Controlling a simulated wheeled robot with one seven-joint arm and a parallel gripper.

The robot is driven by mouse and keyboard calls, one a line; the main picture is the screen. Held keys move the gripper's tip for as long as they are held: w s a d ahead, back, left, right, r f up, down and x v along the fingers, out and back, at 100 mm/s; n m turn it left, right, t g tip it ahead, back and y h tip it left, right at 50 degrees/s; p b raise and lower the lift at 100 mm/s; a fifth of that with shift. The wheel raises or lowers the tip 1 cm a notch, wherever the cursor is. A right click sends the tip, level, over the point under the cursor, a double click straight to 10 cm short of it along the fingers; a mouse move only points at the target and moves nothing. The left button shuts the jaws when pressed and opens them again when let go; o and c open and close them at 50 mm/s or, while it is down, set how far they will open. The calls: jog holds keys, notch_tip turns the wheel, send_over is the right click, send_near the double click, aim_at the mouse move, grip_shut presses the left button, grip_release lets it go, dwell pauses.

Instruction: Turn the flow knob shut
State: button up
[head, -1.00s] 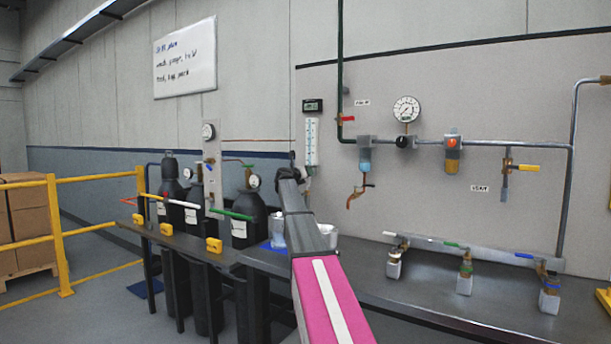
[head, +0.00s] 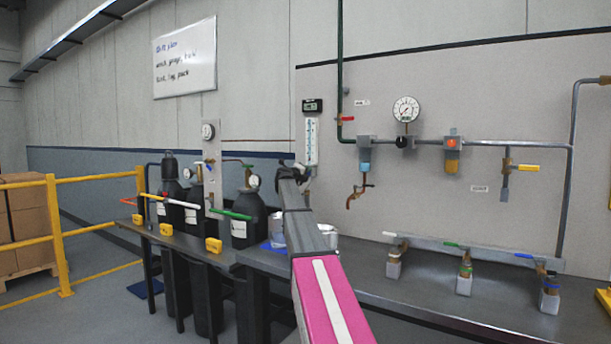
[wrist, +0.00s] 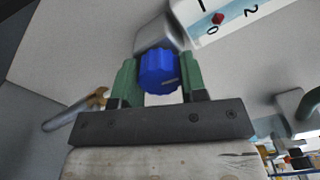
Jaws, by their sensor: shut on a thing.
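The flow knob (wrist: 158,72) is a blue ribbed knob in the wrist view, with a short pale mark low on its right side. It sits on a grey block below the flow meter's scale (wrist: 225,18), where a red bead shows near the 0. My gripper (wrist: 160,80) has green fingers, one on each side of the knob, closed on it. In the head view my gripper (head: 290,167) is at the wall just below and left of the flow meter (head: 311,141). The knob is hidden there behind my arm.
Black gas cylinders (head: 247,220) with gauges stand to the left. Metal cups (head: 276,232) stand on the bench (head: 400,300) beneath my arm. A pipe with valves and a gauge (head: 406,109) runs along the right wall.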

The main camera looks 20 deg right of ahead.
jog(key=shift+n, duration=0.9)
jog(key=o, duration=0.9)
jog(key=shift+o, duration=0.2)
jog(key=shift+a, duration=0.1)
jog(key=v, duration=1)
jog(key=shift+s+a, duration=0.25)
jog(key=shift+s, duration=0.05)
jog(key=shift+a, duration=0.1)
